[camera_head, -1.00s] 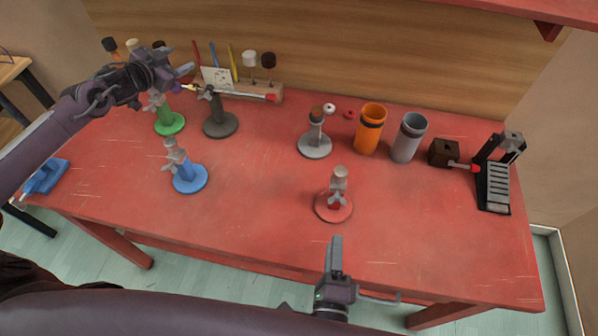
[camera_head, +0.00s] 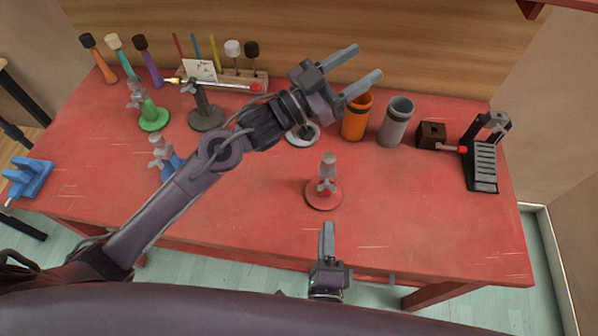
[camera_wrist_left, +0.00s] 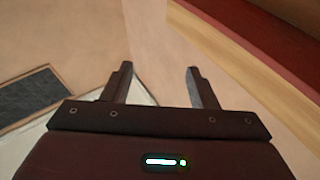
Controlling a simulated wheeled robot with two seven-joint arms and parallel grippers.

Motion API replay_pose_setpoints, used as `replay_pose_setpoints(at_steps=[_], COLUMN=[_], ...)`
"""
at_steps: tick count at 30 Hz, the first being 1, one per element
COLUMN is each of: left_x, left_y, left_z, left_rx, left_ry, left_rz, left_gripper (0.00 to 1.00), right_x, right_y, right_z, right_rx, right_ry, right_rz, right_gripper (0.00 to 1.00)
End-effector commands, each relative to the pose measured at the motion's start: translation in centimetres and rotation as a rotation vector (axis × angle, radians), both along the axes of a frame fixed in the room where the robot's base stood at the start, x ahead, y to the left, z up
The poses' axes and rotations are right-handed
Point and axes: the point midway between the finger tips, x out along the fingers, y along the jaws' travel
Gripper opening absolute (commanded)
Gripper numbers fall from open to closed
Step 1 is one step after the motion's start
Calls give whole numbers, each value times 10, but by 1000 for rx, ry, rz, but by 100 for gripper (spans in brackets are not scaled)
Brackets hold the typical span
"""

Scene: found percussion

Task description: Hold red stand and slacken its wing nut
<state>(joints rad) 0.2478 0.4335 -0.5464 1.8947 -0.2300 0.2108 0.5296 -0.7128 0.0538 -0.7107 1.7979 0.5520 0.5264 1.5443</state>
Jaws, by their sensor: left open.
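The red stand (camera_head: 323,196) stands upright on the red table, right of centre, with a round red base and a grey post. Its grey wing nut (camera_head: 326,185) is on the near side of the post. My left gripper (camera_head: 368,60) is open and empty, high over the back of the table, beyond the stand. Its two spread fingers also show in the left wrist view (camera_wrist_left: 158,85), with nothing between them. My right gripper (camera_head: 327,230) is at the front table edge, just nearer than the red stand and apart from it. Its fingers overlap, so its opening is hidden.
An orange cup (camera_head: 355,122) and a grey cup (camera_head: 396,122) stand at the back right, near a brown block (camera_head: 431,135) and a black pedal (camera_head: 483,165). My left arm partly covers the blue stand (camera_head: 165,168). The table around the red stand is clear.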

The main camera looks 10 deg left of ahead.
Motion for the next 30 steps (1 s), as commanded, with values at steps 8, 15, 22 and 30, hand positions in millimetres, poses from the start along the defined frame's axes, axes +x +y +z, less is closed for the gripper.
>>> replay_pose_setpoints(at_steps=[8,15,22,30], left_x=[-33,-78,-93,-69], left_y=[39,71,78,49], left_z=[-113,-187,-209,-208], left_rx=[103,197,231,228], left_ry=[139,230,256,256], left_rz=[70,99,103,102], left_gripper=[53,53,53,53], right_x=[0,0,0,0], right_y=[0,0,0,0], right_z=[0,0,0,0], right_rx=[0,0,0,0], right_ry=[0,0,0,0], right_rz=[0,0,0,0], right_gripper=[36,36,36,36])
